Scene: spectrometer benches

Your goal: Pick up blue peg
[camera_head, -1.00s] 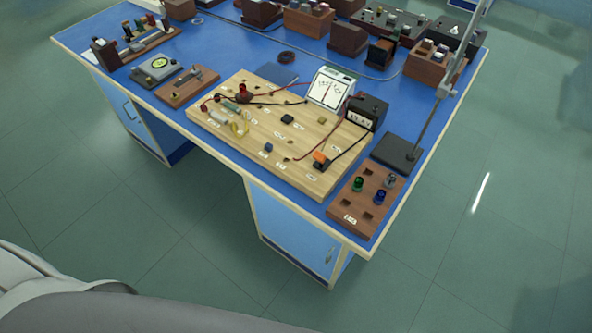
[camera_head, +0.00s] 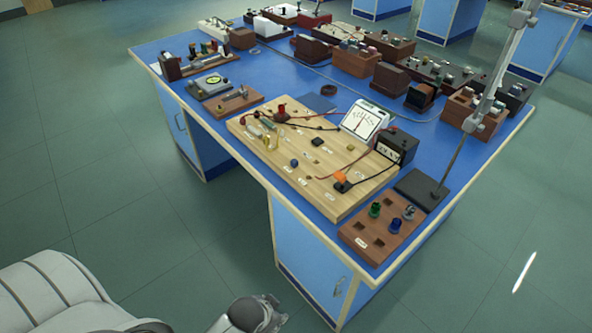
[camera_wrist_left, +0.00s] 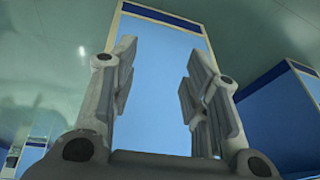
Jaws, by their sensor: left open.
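The blue peg (camera_head: 395,226) stands upright in a brown wooden block (camera_head: 362,243) at the near right corner of the blue bench. A green peg (camera_head: 375,209) and a clear grey peg (camera_head: 409,212) stand in the same block; its other square holes are empty. My left gripper (camera_head: 272,312) is at the bottom of the head view, in front of the bench and well apart from the peg. In the left wrist view my left gripper (camera_wrist_left: 156,85) is open and empty, facing a light blue cabinet panel (camera_wrist_left: 160,45). The peg is not visible there. My right gripper is not in view.
A wooden circuit board (camera_head: 320,200) with wires, a meter (camera_head: 364,121) and a black box (camera_head: 397,146) lies left of and behind the block. A stand with a dark base (camera_head: 423,189) and a tilted rod is behind it. The floor in front is clear.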

